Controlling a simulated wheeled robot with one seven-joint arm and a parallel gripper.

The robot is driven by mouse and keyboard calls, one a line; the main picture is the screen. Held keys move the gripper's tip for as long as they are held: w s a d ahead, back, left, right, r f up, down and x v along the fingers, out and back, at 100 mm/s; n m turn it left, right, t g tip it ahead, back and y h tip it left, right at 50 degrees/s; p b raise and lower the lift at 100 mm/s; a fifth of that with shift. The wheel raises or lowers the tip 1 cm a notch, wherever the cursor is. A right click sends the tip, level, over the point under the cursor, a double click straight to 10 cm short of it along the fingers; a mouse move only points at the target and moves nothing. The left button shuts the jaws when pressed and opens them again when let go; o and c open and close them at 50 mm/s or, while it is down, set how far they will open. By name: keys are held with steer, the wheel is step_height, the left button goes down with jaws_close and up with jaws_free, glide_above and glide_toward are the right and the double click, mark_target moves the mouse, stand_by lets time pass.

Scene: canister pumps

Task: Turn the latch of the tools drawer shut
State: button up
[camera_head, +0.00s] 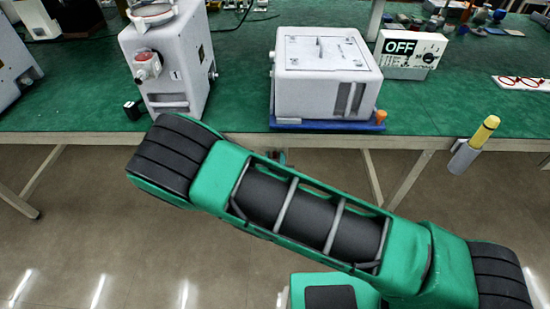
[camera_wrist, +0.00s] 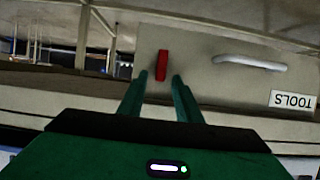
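In the wrist view, which is upside down, the tools drawer (camera_wrist: 205,88) shows a grey front with a TOOLS label (camera_wrist: 292,100) and a pale bar handle (camera_wrist: 250,62). Its red latch (camera_wrist: 162,66) is a short bar that stands upright in the picture, across the handle's direction. My gripper (camera_wrist: 160,76) is open, with its two green fingers apart and pointing at the latch. The latch shows between and just beyond the fingertips; I cannot tell whether they touch it. The head view shows neither the drawer front nor my gripper.
In the head view, a green-topped bench (camera_head: 240,60) carries a white canister pump (camera_head: 168,65), a grey-white box (camera_head: 322,75) on a blue tray (camera_head: 335,126), and an OFF sign (camera_head: 408,50). A yellow-topped cylinder (camera_head: 472,145) is at the front edge. Open floor lies below.

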jaws_close()
